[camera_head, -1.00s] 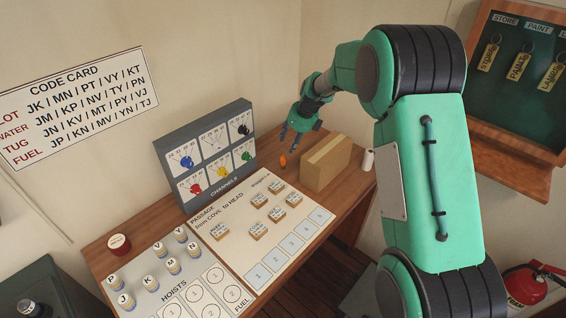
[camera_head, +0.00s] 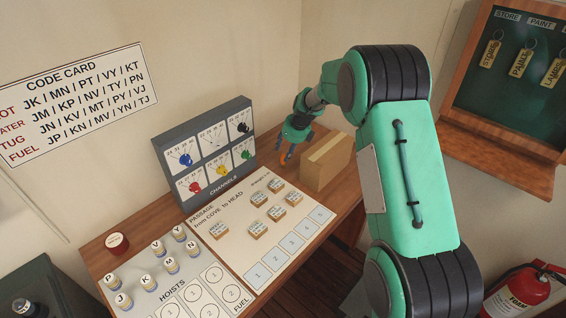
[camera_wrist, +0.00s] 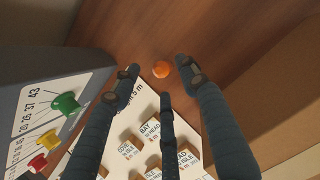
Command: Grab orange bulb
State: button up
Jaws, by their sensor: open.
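My gripper (camera_head: 288,155) points down at the back of the desk, left of the cardboard box. Its fingers (camera_wrist: 158,78) are spread open with nothing held. I cannot tell exactly how high the fingertips are above the bulb.
The cardboard box (camera_head: 326,163) stands close on the right. The grey channels panel (camera_head: 205,155) stands on the left. The passage chart (camera_head: 250,262) with several wooden tiles lies in front. Several lettered pieces stand at the front left.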

aim_at(284, 155)
jog(key=shift+f, duration=0.15)
jog(key=b+x, duration=0.1)
jog(key=x, duration=0.2)
jog(key=shift+f, duration=0.3)
jog(key=shift+w+a+f+b, duration=0.25)
jog(key=shift+f+b, duration=0.15)
jog(key=shift+f, duration=0.25)
jog(key=c, duration=0.8)
